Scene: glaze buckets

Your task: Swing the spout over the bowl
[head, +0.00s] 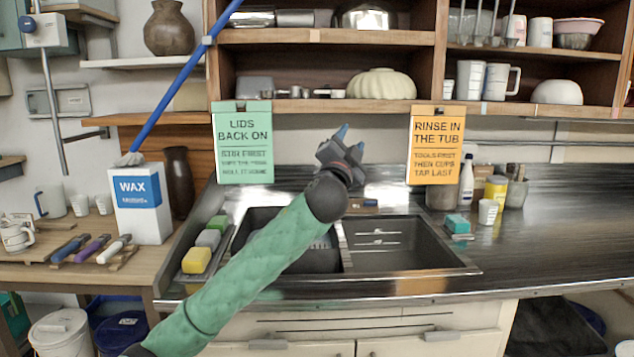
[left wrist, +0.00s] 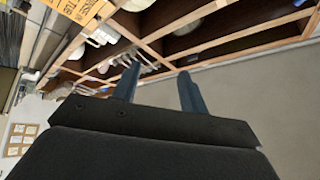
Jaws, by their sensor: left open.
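The sink has a left bowl (head: 262,219), largely covered by my green left arm, and a right bowl (head: 405,240), which is open to view and empty apart from light reflections. I cannot make out the spout; my left forearm and gripper block the middle of the sink's back edge. My left gripper (head: 350,141) is raised above the back of the sink, fingers pointing up, open and empty. Its two fingers also show apart in the left wrist view (left wrist: 158,82), with nothing between them. My right gripper is not in view.
A green sign (head: 243,165) and an orange sign (head: 436,168) hang from the shelf edge behind the sink. Sponges (head: 197,260) lie left of it, near a white wax box (head: 140,215). Bottles and a cup (head: 488,211) stand right. The right counter front is clear.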

